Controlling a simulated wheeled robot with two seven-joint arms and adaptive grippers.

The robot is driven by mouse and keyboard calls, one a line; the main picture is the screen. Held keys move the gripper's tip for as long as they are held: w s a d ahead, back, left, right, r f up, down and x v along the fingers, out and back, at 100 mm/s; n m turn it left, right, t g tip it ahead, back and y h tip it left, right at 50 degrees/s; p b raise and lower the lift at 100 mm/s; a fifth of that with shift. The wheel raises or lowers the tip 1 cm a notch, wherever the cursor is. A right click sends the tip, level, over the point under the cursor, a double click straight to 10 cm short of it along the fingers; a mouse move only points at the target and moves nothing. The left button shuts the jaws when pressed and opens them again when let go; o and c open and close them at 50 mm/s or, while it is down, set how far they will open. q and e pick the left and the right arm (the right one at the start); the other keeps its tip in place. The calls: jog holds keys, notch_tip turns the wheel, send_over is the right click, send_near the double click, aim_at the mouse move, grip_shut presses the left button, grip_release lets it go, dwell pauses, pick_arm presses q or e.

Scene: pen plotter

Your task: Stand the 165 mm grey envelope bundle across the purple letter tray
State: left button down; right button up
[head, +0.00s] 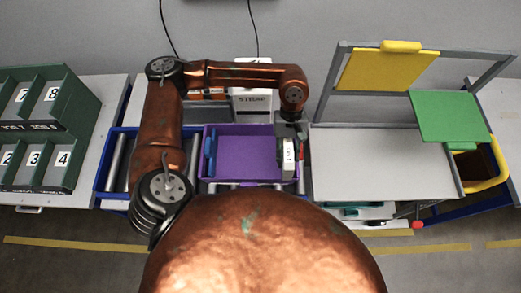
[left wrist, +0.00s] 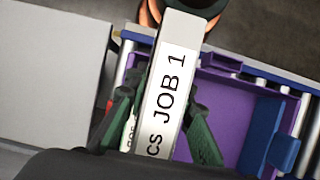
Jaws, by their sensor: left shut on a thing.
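The purple letter tray (head: 247,153) sits on the roller conveyor, with a blue piece (head: 209,153) standing inside its left end. The tray (left wrist: 222,100) and the blue piece (left wrist: 268,135) also show in the left wrist view. My left gripper (head: 291,146) is over the tray's right end and is shut on the grey envelope bundle (head: 288,160). The bundle (left wrist: 171,75) shows in the left wrist view as a narrow pale block with a "CS JOB 1" label, between green fingers. Its lower edge is hidden, so I cannot tell whether it touches the tray floor. My right gripper is not in view.
A white device labelled "STRAP" (head: 252,98) stands behind the tray. A pale worktop (head: 380,165) lies to the right, with a yellow panel (head: 388,70) and a green panel (head: 450,117) near it. Green numbered pigeonholes (head: 45,125) stand at the left.

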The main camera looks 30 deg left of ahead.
pick_arm(q)
jog(key=a+f, duration=0.2)
jog(key=a, duration=0.1)
jog(key=a+f+p, duration=0.1)
jog(key=a+f, duration=0.2)
jog(key=s+a+f, duration=0.1)
jog(key=a+f, duration=0.1)
jog(key=a, duration=0.2)
jog(key=shift+a+f, duration=0.1)
jog(key=shift+f, duration=0.05)
jog(key=f, duration=0.2)
jog(key=f+p, duration=0.1)
jog(key=f, duration=0.1)
jog(key=shift+w+a+f, duration=0.1)
jog(key=shift+a, duration=0.3)
jog(key=shift+f, duration=0.25)
jog(key=c, duration=1.7)
grip_release()
jog(key=shift+r, duration=0.1)
jog(key=shift+o, duration=0.2)
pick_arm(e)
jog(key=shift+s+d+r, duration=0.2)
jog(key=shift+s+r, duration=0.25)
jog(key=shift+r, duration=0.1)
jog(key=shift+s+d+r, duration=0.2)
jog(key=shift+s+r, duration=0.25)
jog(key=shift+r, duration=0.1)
